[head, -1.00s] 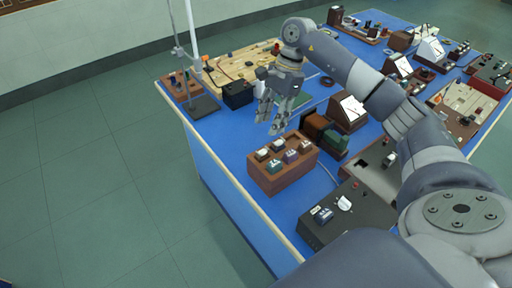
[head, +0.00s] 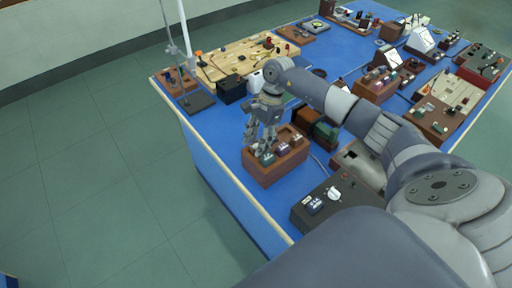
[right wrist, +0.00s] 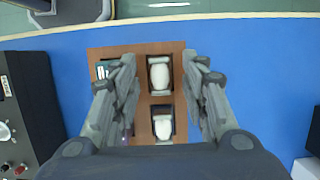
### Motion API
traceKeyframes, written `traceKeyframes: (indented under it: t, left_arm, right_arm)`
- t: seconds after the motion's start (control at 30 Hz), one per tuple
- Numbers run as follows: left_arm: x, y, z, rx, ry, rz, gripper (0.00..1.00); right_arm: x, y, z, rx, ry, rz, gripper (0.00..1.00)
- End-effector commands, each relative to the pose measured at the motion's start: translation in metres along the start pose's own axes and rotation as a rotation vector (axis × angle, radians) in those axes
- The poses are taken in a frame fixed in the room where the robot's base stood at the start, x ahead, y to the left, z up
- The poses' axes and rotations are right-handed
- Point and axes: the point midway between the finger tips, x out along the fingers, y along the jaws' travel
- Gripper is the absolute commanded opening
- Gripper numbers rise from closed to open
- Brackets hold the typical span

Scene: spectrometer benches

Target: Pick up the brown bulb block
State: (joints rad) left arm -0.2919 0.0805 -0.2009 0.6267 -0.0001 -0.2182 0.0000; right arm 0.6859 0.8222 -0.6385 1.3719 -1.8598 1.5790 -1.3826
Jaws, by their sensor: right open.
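A brown rack (head: 275,174) stands near the table's front left edge, and it also shows in the right wrist view (right wrist: 120,50). It holds several small bulb blocks. In the right wrist view a white bulb (right wrist: 160,76) sits between my fingers, and a second white bulb (right wrist: 164,128) sits nearer my wrist. Their block bodies are mostly hidden, so I cannot tell which is brown. A green block (right wrist: 103,68) is partly behind a finger. My right gripper (head: 258,145) is open and empty over the rack, its fingers (right wrist: 160,68) spread to either side of the bulbs. My left gripper is out of view.
A dark box with switches (head: 335,198) stands just right of the rack. A black box (head: 231,88) and a stand with a pole (head: 196,102) are behind it. Blue table (head: 222,150) is bare to the rack's left.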

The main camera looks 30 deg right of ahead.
Motion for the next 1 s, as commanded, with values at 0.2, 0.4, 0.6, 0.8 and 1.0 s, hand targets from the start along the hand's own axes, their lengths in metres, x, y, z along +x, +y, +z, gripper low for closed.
traceKeyframes:
  t: [0.2,0.4,0.6,0.8,1.0]
  left_arm:
    - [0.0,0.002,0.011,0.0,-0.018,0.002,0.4]
    - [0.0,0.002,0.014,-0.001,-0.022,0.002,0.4]
    - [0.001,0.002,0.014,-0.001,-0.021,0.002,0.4]
    - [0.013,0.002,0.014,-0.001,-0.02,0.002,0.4]
    - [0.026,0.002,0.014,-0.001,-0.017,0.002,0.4]
  right_arm:
    - [0.0,0.0,0.0,0.0,0.0,0.0,0.0]
    - [-0.001,0.0,0.0,0.0,0.0,0.0,0.0]
    - [-0.003,-0.001,0.001,0.0,0.0,-0.002,0.0]
    - [-0.028,-0.002,0.007,-0.003,0.002,-0.006,0.0]
    - [-0.067,-0.002,0.02,-0.002,0.001,-0.006,0.0]
